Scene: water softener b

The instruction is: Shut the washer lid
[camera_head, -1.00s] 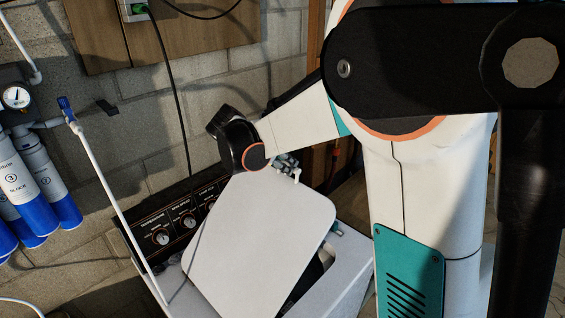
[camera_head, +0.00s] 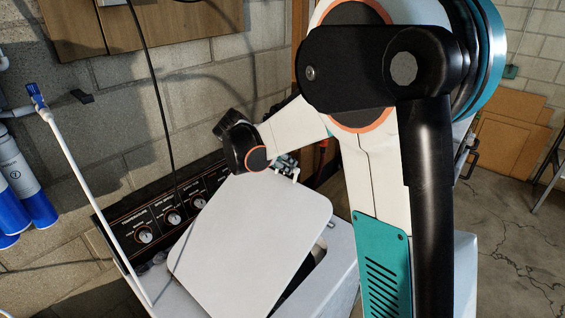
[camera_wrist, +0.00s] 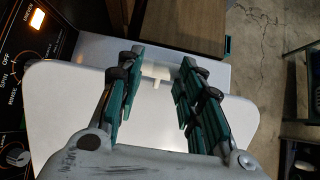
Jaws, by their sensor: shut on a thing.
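The washer lid (camera_head: 250,240) is a white panel, raised and tilted over the washer (camera_head: 345,262), with a dark opening showing under its right edge. In the wrist view the lid (camera_wrist: 60,120) lies as a pale panel beneath my gripper. In the head view my gripper (camera_head: 287,165) is at the lid's upper edge, partly hidden by the lid and my wrist.
The black control panel (camera_head: 170,212) with knobs runs along the washer's back. A white pipe (camera_head: 90,190) slants up in front at left, near blue-and-white filter cylinders (camera_head: 22,190). A block wall stands behind. Open concrete floor (camera_head: 510,235) lies at right.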

